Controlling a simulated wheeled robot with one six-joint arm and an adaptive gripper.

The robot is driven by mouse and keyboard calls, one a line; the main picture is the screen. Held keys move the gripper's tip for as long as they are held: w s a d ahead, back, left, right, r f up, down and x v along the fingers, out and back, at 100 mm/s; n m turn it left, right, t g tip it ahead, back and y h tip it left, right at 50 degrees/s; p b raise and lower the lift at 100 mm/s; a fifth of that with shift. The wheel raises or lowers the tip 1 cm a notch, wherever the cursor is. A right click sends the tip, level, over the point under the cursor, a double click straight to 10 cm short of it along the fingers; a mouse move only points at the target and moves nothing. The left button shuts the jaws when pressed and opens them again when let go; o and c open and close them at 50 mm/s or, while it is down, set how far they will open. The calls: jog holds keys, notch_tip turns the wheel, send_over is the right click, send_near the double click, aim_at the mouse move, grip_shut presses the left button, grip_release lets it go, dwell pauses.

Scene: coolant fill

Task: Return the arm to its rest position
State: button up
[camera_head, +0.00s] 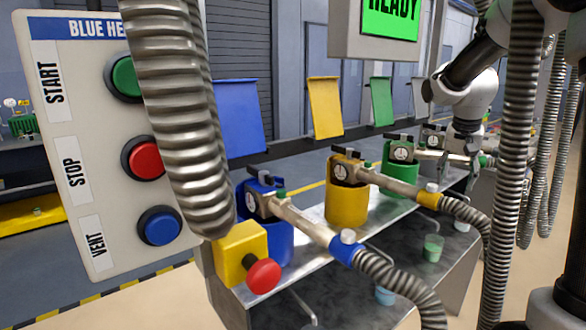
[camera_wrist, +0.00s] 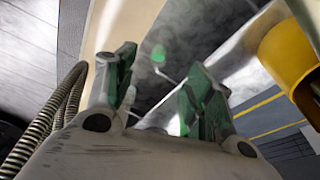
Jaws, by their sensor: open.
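My arm (camera_head: 470,95) reaches in from the upper right in the head view, above the far end of the metal bench. My gripper (camera_wrist: 160,66) shows in the wrist view with its two green-padded fingers spread apart and nothing held between them. A small green-topped part (camera_wrist: 158,54) appears beyond the gap, apparently farther away. In the head view the gripper's fingers are too small and partly hidden to make out clearly.
The bench (camera_head: 375,240) carries blue (camera_head: 278,245), yellow (camera_head: 346,203) and green (camera_head: 394,180) canisters with gauges and hoses. A START/STOP/VENT panel (camera_head: 88,205) stands left, with a red-knobbed yellow box (camera_head: 240,255). A green READY screen (camera_head: 391,18) hangs above. Ribbed hoses (camera_head: 517,150) hang right.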

jog(key=s+a+r+n+t, duration=0.1)
jog(key=s+a+n, duration=0.2)
jog(key=s, duration=1.1)
jog(key=s+a+r+n+t+y, duration=0.1)
jog(key=s+a+n, duration=0.3)
jog(key=s, duration=1)
jog(key=shift+s+r+y, duration=0.2)
jog(key=shift+r+y, duration=0.1)
jog(key=shift+r, duration=0.05)
